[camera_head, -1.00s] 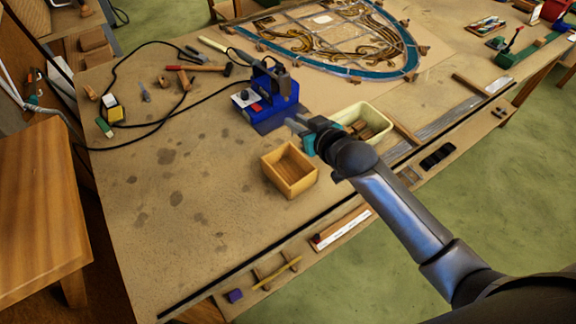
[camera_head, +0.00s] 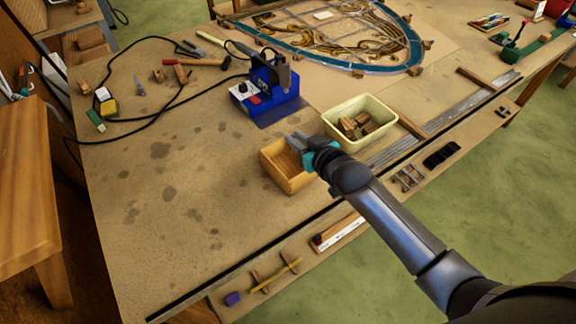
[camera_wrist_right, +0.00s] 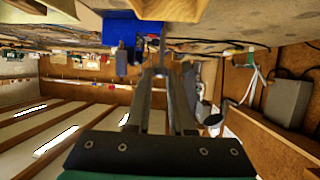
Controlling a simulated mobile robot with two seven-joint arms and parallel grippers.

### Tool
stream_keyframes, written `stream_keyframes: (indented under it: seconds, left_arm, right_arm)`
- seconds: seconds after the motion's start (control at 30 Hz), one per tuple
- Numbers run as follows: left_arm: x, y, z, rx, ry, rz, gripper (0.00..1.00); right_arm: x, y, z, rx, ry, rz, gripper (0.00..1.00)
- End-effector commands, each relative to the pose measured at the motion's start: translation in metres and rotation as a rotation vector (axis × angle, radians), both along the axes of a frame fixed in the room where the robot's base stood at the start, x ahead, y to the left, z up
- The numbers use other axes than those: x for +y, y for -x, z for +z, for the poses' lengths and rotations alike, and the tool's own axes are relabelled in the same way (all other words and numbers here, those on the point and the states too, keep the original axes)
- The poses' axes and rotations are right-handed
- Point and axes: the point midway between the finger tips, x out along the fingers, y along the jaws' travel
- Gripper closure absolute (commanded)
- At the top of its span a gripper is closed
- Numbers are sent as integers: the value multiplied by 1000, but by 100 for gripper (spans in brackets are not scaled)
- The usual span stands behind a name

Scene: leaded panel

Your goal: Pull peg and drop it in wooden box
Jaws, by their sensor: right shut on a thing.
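The small open wooden box (camera_head: 287,181) stands on the worktable, and its inside looks empty where I can see it. My right gripper (camera_head: 294,143) is over the box's far right part, with the wrist hiding its right side. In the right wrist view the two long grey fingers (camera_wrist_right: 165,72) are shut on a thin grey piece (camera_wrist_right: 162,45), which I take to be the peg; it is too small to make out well. A brown wooden thing, likely the box (camera_wrist_right: 172,8), shows at the top edge of that view. My left gripper is not in view.
A cream tray (camera_head: 372,105) with several wooden blocks stands right behind the wrist. A blue soldering station (camera_head: 262,95) stands behind the box. The leaded panel (camera_head: 330,40) lies at the back. The table left of the box is clear.

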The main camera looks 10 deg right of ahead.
Motion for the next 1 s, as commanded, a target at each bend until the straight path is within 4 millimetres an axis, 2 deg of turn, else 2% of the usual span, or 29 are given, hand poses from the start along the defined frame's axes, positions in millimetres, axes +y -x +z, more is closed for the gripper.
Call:
stream_keyframes:
  seconds: [0.37,0.73,1.0]
  left_arm:
    - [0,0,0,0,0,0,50]
    - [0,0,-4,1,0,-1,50]
    - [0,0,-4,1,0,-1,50]
  right_arm:
    - [0,-1,0,-1,0,0,100]
    - [4,-15,1,-2,-1,0,100]
    - [4,-16,0,-1,0,0,100]
